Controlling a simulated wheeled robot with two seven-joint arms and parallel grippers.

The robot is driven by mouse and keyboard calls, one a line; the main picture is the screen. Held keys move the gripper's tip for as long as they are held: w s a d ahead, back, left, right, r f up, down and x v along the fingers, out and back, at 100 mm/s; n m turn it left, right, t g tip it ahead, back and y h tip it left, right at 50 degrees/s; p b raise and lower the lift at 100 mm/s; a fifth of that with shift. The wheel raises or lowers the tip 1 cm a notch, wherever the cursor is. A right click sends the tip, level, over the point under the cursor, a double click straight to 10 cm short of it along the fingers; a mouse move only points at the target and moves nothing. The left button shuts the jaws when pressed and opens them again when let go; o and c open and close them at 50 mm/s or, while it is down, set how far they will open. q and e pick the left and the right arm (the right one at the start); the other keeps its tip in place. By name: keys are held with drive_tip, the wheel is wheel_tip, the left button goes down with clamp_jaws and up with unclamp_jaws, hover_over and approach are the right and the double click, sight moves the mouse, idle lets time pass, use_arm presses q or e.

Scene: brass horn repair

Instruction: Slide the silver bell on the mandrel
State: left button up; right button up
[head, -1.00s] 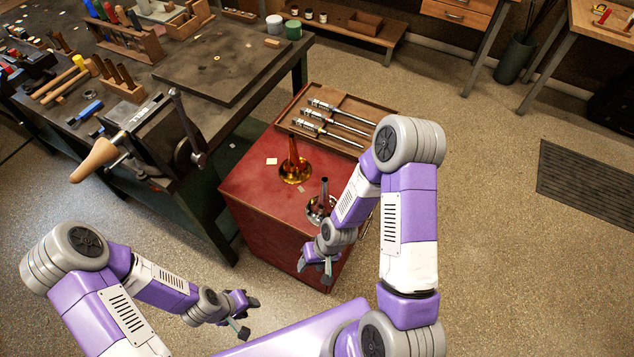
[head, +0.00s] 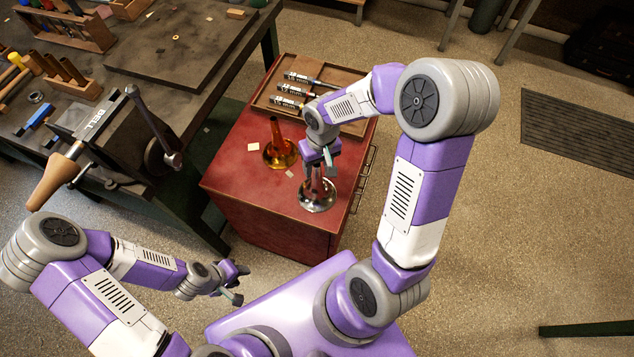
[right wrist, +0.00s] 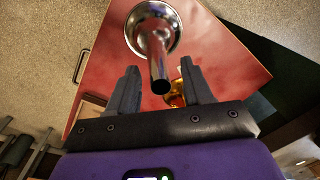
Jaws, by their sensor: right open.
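The silver bell (head: 316,203) stands flare-down on the red cabinet top, its narrow tube pointing up. My right gripper (head: 319,168) is open just above its flare and partly hides the tube. In the right wrist view the bell's tube (right wrist: 156,48) lies between the two spread fingers (right wrist: 158,66), with gaps on both sides. A tan tapered form (head: 54,183), which looks like the mandrel, sticks out from the bench vise at the left. My left gripper (head: 235,282) is empty, fingers apart, low in front of the cabinet.
A brass bell (head: 280,153) stands close behind and left of the silver one on the red cabinet (head: 235,165). The vise (head: 105,135) sits on the cluttered dark bench.

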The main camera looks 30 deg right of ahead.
sight(317, 180)
drive_tip(key=f, duration=0.3)
drive_tip(key=shift+w+a+f, duration=0.1)
drive_tip(key=shift+w, duration=0.1)
clamp_jaws()
